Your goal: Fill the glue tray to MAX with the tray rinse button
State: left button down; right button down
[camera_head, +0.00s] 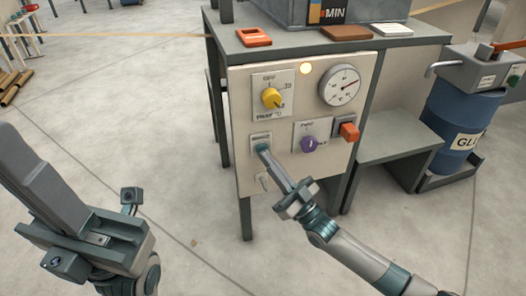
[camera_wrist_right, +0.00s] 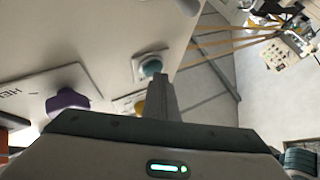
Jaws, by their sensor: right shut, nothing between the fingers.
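The glue tray (camera_head: 290,12) is a grey box on the bench top, with a dark MIN label (camera_head: 333,13) on its front; its upper part and the glue level are out of view. The tray rinse button (camera_head: 262,148) is teal, below a small label on the cream panel; it also shows in the right wrist view (camera_wrist_right: 151,66). My right gripper (camera_head: 266,155) is shut and empty, its tip at the button; I cannot tell whether it presses it. My left gripper (camera_head: 25,150) looks shut and empty, at the left, away from the panel.
A blue glue drum (camera_head: 458,120) stands at the right.

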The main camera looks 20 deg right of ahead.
dwell(0.5)
jog(key=shift+s+p, duration=0.55)
jog(key=shift+s, duration=0.3)
jog(key=shift+s+d+p, duration=0.15)
jog(key=shift+s+p, duration=1.15)
jog(key=shift+s, duration=1.2)
